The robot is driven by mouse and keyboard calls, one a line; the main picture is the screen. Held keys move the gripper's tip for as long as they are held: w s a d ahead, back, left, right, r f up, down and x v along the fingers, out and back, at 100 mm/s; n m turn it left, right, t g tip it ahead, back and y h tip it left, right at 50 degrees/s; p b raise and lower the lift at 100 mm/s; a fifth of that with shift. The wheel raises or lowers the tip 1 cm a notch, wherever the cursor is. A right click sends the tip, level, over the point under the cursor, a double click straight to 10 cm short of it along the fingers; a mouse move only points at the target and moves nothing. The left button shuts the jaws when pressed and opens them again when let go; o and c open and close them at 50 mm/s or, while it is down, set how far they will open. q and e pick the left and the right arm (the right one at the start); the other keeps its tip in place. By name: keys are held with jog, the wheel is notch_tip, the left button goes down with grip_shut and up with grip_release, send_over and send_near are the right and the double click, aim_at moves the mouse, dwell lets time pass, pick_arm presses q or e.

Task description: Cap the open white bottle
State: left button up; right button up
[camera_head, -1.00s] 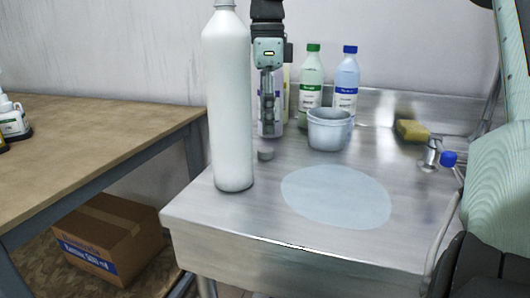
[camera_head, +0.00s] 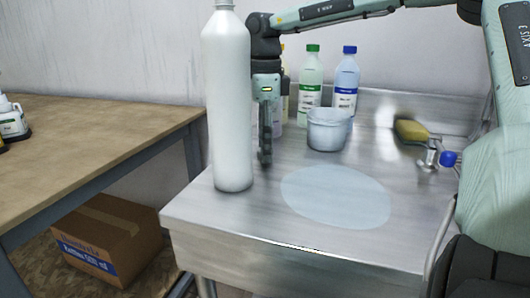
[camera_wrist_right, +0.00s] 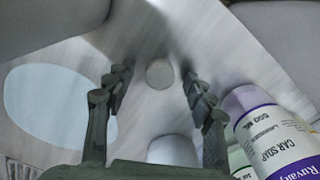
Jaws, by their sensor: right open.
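The tall white bottle (camera_head: 228,110) stands upright at the left side of the steel counter, its neck at the top picture edge. A small round grey cap (camera_wrist_right: 160,73) lies on the counter and shows between my right fingers in the right wrist view. In the head view the cap is hidden behind my right gripper (camera_head: 265,158). That gripper points down just right of the white bottle, its fingers seen edge-on. In the right wrist view its fingers (camera_wrist_right: 159,78) are apart, with the cap framed between them and nothing held. My left gripper is not in view.
A grey tub (camera_head: 327,130), green-capped bottle (camera_head: 311,88) and blue-capped bottle (camera_head: 346,85) stand behind. A car soap bottle (camera_wrist_right: 270,140) is near the right gripper. A yellow sponge (camera_head: 410,130) lies by the tap. A pale oval patch (camera_head: 336,196) marks otherwise clear counter.

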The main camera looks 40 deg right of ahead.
jog(key=shift+c, duration=0.4)
jog(key=c, duration=0.7)
jog(key=shift+r, duration=0.1)
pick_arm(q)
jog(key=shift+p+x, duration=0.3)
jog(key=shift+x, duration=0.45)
pick_arm(e)
notch_tip(320, 180, up, 10)
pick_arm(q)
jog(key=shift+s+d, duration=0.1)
